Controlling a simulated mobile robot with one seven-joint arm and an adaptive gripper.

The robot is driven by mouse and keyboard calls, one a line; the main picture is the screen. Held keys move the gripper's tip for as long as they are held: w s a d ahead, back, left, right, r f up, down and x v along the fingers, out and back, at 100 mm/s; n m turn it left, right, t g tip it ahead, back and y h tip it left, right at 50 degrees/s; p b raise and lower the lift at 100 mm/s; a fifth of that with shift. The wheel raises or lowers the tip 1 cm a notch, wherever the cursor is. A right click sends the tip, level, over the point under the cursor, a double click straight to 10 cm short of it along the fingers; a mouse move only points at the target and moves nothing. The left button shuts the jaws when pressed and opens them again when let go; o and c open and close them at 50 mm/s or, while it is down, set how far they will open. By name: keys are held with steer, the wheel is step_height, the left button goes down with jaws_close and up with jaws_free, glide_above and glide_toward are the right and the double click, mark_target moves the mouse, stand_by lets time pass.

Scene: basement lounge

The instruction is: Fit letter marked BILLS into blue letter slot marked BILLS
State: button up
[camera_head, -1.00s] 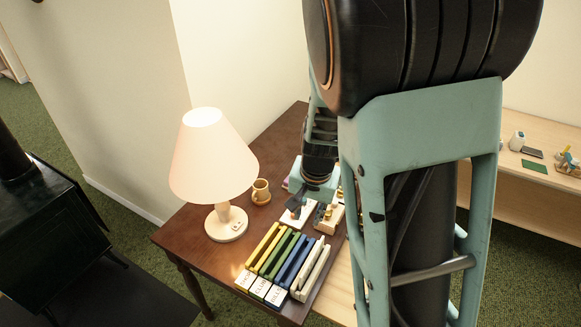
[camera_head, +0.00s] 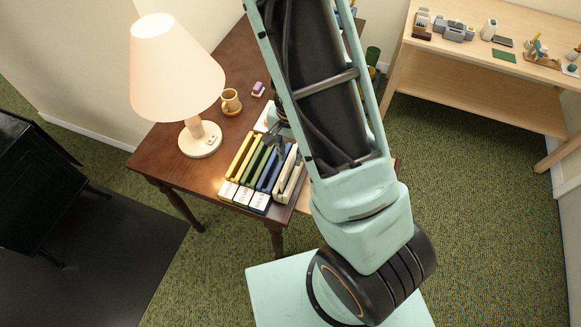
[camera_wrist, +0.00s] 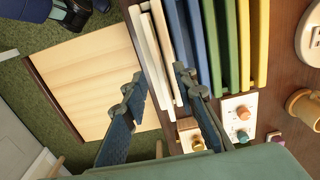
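The blue letter slot (camera_head: 272,169) stands in a row with green and yellow slots on the brown table; it also shows in the wrist view (camera_wrist: 197,42). The white label card (camera_head: 260,202) before it is too blurred to read now. A cream rack (camera_wrist: 138,25) beside the blue slot holds thin white upright pieces (camera_wrist: 164,50), possibly letters; no BILLS marking is legible on them. My gripper (camera_wrist: 160,95) is open, its fingers wide apart. In the wrist view, the fingertips are on either side of the cream rack's near end, with nothing visibly gripped. Contact cannot be told.
A lamp (camera_head: 199,139), a mug (camera_head: 231,102) and a small purple item (camera_head: 258,89) stand on the brown table (camera_head: 168,159). A white block with knobs (camera_wrist: 238,118) lies close to the right finger. A light wood surface (camera_wrist: 95,80) sits lower, left of the rack.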

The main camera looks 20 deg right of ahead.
mark_target(290, 159)
step_height(290, 159, down, 3)
steer(key=shift+w+f, duration=0.1)
jaws_close()
stand_by(0.4)
